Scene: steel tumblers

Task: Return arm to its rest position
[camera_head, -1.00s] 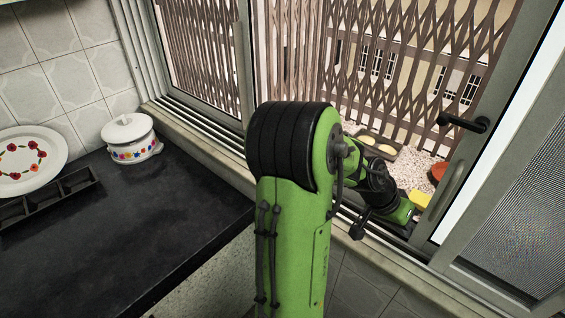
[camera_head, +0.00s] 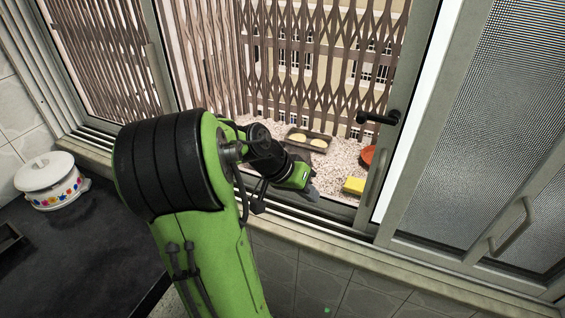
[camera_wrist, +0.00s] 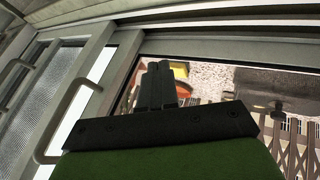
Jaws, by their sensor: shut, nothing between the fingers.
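My arm, green with black joints, stands in front of the window in the head view and reaches toward the opening. My gripper (camera_head: 308,193) is at the window sill, partly hidden behind my own wrist in that view. In the wrist view my gripper (camera_wrist: 157,75) shows two dark fingers held together, with nothing between them. They point toward the window opening and overlap the yellow thing behind them in that view. No steel tumbler can be made out.
On the pebbly ledge outside are a tray with pale round things (camera_head: 307,140), a yellow block (camera_head: 353,185) and an orange-red dish (camera_head: 368,156). A white flowered pot (camera_head: 50,181) stands on the dark counter (camera_head: 75,245) at left.

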